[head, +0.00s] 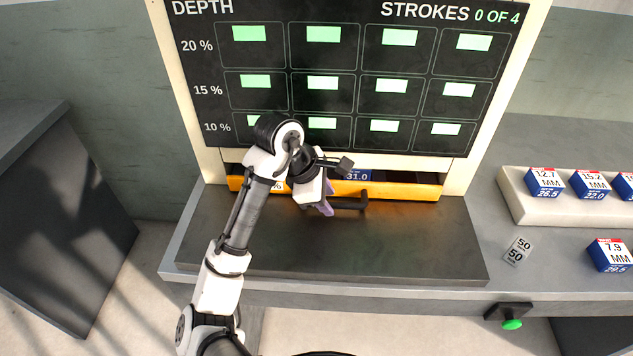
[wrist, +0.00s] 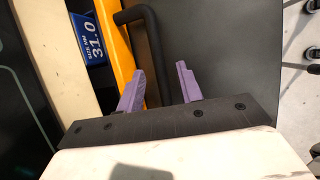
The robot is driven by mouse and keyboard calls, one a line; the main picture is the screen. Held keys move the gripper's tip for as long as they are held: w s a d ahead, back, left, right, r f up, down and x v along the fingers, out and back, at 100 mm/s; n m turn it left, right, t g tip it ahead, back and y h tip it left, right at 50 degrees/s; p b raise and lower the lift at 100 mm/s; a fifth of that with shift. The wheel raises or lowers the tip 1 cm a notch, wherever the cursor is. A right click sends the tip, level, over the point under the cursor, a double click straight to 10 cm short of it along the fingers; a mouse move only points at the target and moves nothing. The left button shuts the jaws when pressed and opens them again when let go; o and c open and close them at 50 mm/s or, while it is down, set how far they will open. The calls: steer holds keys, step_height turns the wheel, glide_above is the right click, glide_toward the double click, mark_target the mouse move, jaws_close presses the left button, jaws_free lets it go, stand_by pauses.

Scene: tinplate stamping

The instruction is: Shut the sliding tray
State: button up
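The sliding tray (head: 405,189) has an orange front with a black bar handle (head: 350,204). It sits in the slot under the dark panel. The tray stands out a little: in the wrist view its orange front (wrist: 116,45) is apart from the cream frame (wrist: 45,60), and a blue block marked 31.0 (wrist: 88,38) shows in the gap. My gripper (head: 324,207) is at the handle, left of the tray's middle. In the wrist view its purple fingers (wrist: 160,78) are apart, with the handle (wrist: 153,60) between them, closer to the left finger. Contact cannot be told.
A dark plate (head: 350,245) lies clear in front of the tray. Blue-and-white blocks (head: 590,186) stand on a pale rack (head: 520,205) at right, with another block (head: 610,255) before it. A green button (head: 512,324) is under the bench edge. The panel reads strokes 0 of 4.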

steer(key=v, duration=1.3)
steer(key=shift+r, duration=0.2)
